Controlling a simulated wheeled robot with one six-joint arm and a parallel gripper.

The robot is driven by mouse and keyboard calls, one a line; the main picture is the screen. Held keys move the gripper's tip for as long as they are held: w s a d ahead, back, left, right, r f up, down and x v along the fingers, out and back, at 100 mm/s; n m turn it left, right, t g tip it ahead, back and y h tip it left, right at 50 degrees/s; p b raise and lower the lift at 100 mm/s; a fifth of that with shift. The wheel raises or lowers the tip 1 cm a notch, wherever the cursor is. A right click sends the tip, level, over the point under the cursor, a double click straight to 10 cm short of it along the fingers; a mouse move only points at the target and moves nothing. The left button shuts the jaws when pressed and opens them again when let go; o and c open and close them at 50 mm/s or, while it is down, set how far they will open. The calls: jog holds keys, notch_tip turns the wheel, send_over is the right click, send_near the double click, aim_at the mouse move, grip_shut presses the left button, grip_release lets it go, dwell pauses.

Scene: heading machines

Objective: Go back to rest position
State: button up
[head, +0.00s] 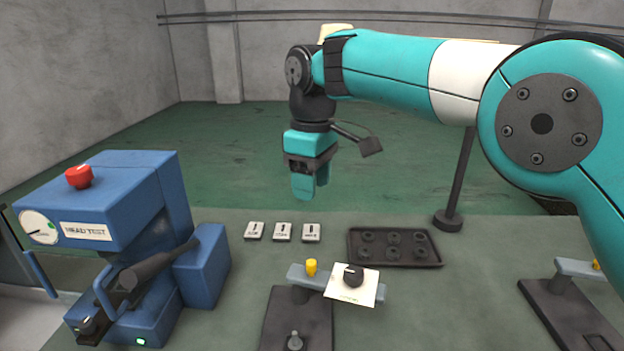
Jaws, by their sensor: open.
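My gripper (310,186) hangs from the end of my teal arm in the upper middle of the head view. It points down and is well above the green table, apart from everything on it. Its jaws are open and I see nothing between them. One finger largely hides the other from this side. A small dark camera-like part (370,146) sticks out to the right of my wrist.
A blue head test machine (135,225) with a red button (79,176) stands at left. Three small labelled blocks (282,232) and a dark tray (395,262) of round parts lie mid-table. A fixture with a white card (345,292) is in front. Another fixture (565,300) is right.

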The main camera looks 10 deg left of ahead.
jog(key=shift+d+r, duration=0.1)
jog(key=s+d+r+m+y, duration=0.1)
jog(key=s+d+m, duration=0.2)
jog(key=s+d, duration=0.6)
jog(key=s+d+r+m+y, duration=0.25)
jog(key=s+d, duration=0.35)
jog(key=d, duration=0.7)
jog(key=s+d+f+m, duration=0.1)
jog(key=s+d+f, duration=0.1)
jog(key=s, duration=0.3)
jog(key=s+d+f+m, duration=0.1)
jog(key=s+d+f, duration=0.1)
jog(key=s, duration=0.3)
jog(key=shift+s+f+m+y, duration=0.35)
jog(key=shift+f, duration=0.05)
